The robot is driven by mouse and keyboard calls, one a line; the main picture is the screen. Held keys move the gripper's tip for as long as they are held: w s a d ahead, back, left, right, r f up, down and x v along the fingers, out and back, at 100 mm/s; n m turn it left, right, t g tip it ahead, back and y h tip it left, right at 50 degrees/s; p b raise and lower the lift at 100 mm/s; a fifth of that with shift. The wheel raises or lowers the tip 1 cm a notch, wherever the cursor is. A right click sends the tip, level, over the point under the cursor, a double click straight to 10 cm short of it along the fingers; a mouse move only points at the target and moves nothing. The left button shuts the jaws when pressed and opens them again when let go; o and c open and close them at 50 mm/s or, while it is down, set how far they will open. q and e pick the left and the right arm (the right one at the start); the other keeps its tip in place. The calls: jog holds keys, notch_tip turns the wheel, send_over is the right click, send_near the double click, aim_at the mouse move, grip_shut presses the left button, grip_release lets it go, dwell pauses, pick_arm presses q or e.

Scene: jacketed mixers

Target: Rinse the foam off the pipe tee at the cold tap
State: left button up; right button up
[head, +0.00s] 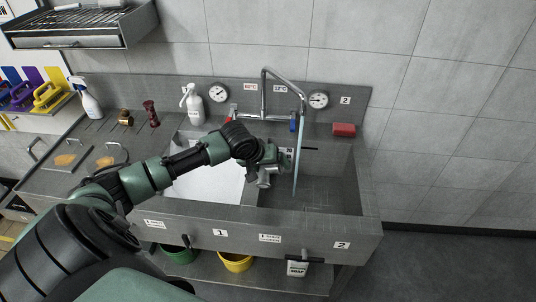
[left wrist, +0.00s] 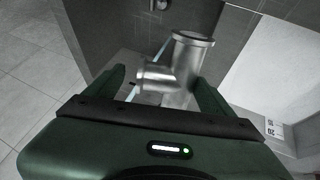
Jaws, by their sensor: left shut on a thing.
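My left gripper (head: 272,160) is over the sink's right basin (head: 330,190), shut on the metal pipe tee (head: 264,181). In the left wrist view the tee (left wrist: 180,68) sits between the fingers, bare silver grey; I see no foam on the sides that show. The tap (head: 264,92) has its spout over the right basin, and a pale blue water stream (head: 298,160) falls from it just right of the tee. In the left wrist view the stream passes behind the tee; I cannot tell whether it touches. The blue tap handle (head: 293,122) is on the right, the red one (head: 229,120) on the left.
The left basin (head: 210,185) holds a white surface. A white pump bottle (head: 193,103) and a red sponge (head: 344,129) stand on the sink's back ledge. Two gauges (head: 219,92) are on the backsplash. A green bucket (head: 177,255) and yellow bucket (head: 236,263) are below.

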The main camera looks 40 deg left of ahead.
pick_arm(q)
jog(key=shift+w+a+r, duration=0.1)
jog(key=shift+a, duration=0.35)
jog(key=shift+w+d, duration=0.2)
jog(key=shift+w, duration=0.25)
jog(key=shift+w+d, duration=0.2)
jog(key=shift+w, duration=0.55)
jog(key=w+d+f+b, duration=0.2)
jog(key=w+b, duration=0.5)
jog(key=w, duration=0.4)
jog(key=shift+w+f, duration=0.25)
jog(key=shift+f, duration=0.15)
pick_arm(e)
notch_tip(320, 180, down, 7)
jog(key=d, duration=0.1)
jog(key=shift+d, duration=0.35)
pick_arm(q)
jog(key=shift+d, duration=0.15)
pick_arm(e)
jog(key=shift+w+r, duration=0.1)
jog(key=shift+r, duration=0.1)
